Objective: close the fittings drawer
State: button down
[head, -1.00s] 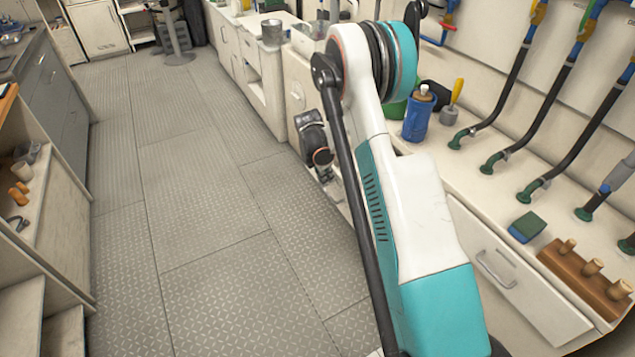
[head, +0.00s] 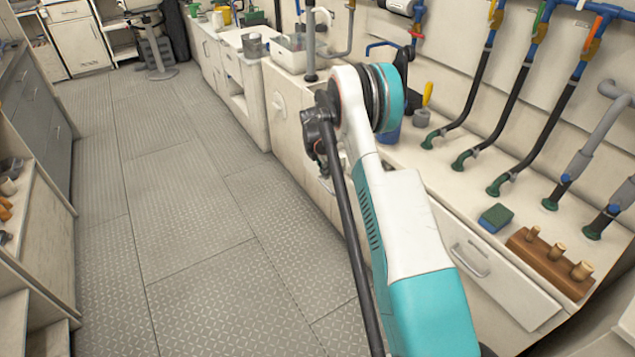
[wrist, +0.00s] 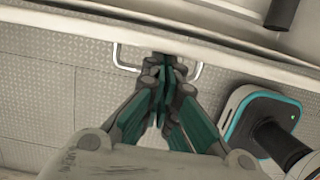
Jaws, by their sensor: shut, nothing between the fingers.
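In the wrist view, a pale panel edge (wrist: 225,42) runs across the top, with a U-shaped metal handle (wrist: 199,72) on its near side. It appears to be a drawer front seen from above; how far it stands out is unclear. My gripper (wrist: 165,62) is shut and empty, its fingertips at the middle of the handle; whether they touch is unclear. In the head view, my arm hides the gripper. A white drawer front (head: 500,285) with a metal handle (head: 470,260) shows right of my arm. I cannot tell if both views show the same drawer.
The patterned floor (head: 180,210) is clear left of my arm. The counter holds a sponge (head: 496,217), a wooden block with pegs (head: 550,262) and several hoses (head: 560,115). A shelf unit (head: 35,240) stands at the left.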

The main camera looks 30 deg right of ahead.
jog(key=d, duration=1.3)
jog(key=shift+w+d, duration=0.25)
jog(key=shift+w, duration=0.05)
jog(key=shift+f, duration=0.1)
